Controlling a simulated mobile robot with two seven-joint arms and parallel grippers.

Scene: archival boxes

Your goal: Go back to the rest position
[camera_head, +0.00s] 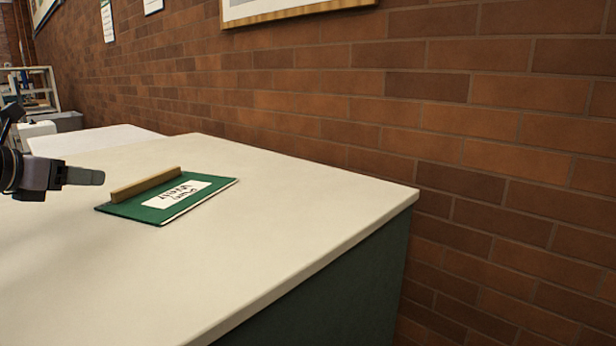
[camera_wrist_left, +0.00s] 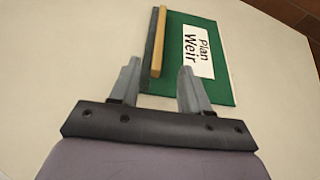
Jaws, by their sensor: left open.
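My left gripper (camera_head: 84,176) comes in from the left edge of the head view, above the table and left of a green folder. In the left wrist view the gripper (camera_wrist_left: 156,78) has its two fingers apart with nothing held between them. The green folder (camera_head: 125,208) lies flat on the table, with a white label and a wooden bar along one edge. In the left wrist view the folder (camera_wrist_left: 222,90) lies beyond the fingertips, its label reading "Plan Weir". The right gripper is in neither view.
The pale table top (camera_head: 270,235) is clear around the folder. Its corner is near a brick wall (camera_head: 480,130) on the right. Another white surface (camera_head: 95,138) stands behind at the left, with a shelf rack (camera_head: 38,88) farther back.

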